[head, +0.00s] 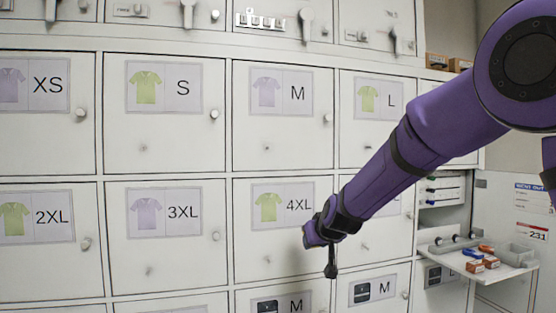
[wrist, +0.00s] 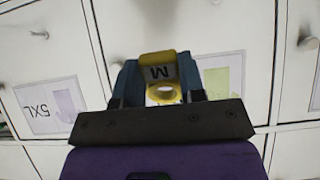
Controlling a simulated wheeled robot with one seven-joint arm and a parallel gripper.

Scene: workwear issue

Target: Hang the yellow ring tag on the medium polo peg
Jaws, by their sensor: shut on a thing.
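The yellow ring tag (wrist: 163,93) is between the fingers of my gripper (wrist: 160,85) in the wrist view. Its plate bears an M, upside down there, and its ring lies nearer the palm. My gripper (head: 310,236) is in front of the 4XL door in the head view; the tag cannot be made out there. The medium polo peg (head: 327,118) is the bare knob at the right edge of the door with the purple shirt label (head: 281,91) and M. It is above my gripper, apart from it.
Similar pegs stick out from neighbouring doors, such as the S peg (head: 214,114) and 3XL peg (head: 216,236). A lower door also reads M, with a dark picture (head: 267,306). A shelf (head: 440,250) with small boxes juts out at right. My arm hides the 5XL door.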

